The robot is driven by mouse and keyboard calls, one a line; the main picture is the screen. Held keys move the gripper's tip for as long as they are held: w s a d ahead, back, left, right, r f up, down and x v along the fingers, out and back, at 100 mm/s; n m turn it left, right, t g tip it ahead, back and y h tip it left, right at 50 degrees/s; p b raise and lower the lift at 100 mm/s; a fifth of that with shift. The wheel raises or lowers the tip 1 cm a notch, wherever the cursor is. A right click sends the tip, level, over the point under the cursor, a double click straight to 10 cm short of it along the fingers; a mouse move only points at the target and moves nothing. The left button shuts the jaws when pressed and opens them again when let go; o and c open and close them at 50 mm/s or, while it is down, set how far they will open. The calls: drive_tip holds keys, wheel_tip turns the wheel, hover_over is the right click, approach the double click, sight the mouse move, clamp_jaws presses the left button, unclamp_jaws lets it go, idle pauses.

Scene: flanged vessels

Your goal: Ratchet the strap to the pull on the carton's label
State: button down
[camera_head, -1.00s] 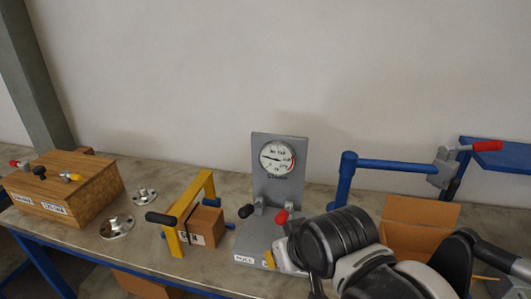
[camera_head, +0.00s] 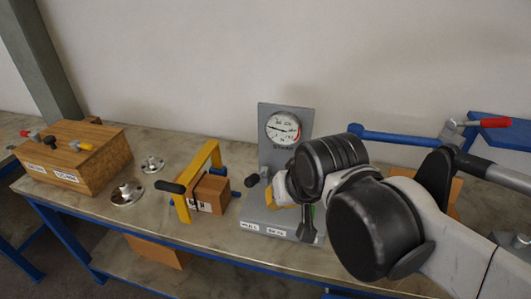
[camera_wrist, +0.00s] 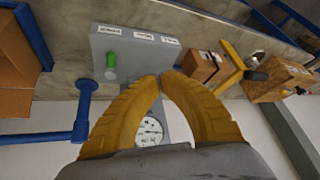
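I cannot make out a separate strap or read the label. The carton (camera_wrist: 200,66) and yellow frame (camera_wrist: 232,58) also show upside down in the wrist view. My gripper (camera_head: 278,197) is to their right, in front of the grey gauge stand (camera_head: 279,150). In the wrist view my gripper's yellow fingertips (camera_wrist: 159,76) meet over the stand, with nothing visible held between them.
Two metal flanges (camera_head: 127,194) and a wooden box with handles (camera_head: 75,160) stand left. A blue post and rail (camera_head: 395,137) is at right. The bench front is mostly clear.

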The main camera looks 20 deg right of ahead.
drive_tip(key=w+d+r+m+g+p, duration=0.1)
drive_tip(key=w+r+m+p, duration=0.2)
drive_tip(key=w, duration=0.4)
drive_tip(key=w+d+r+m+g+p, duration=0.2)
drive_tip(key=w+r+m+p, duration=0.2)
drive_tip(key=w, duration=0.4)
drive_tip(key=shift+w+r, duration=0.15)
drive_tip(key=shift+r, duration=0.25)
drive_tip(key=b, duration=0.3)
hover_over(258, 176)
drive_tip(key=d, duration=0.2)
wheel_tip(258, 176, down, 10)
drive_tip(key=shift+s+a+f, duration=0.2)
drive_tip(key=shift+a+f, duration=0.3)
drive_tip(key=shift+f, duration=0.25)
drive_tip(key=shift+s+a+f, duration=0.15)
drive_tip(key=shift+a+f, duration=0.3)
drive_tip(key=shift+f, duration=0.25)
drive_tip(key=shift+s+b, duration=0.1)
drive_tip(key=shift+b, duration=0.25)
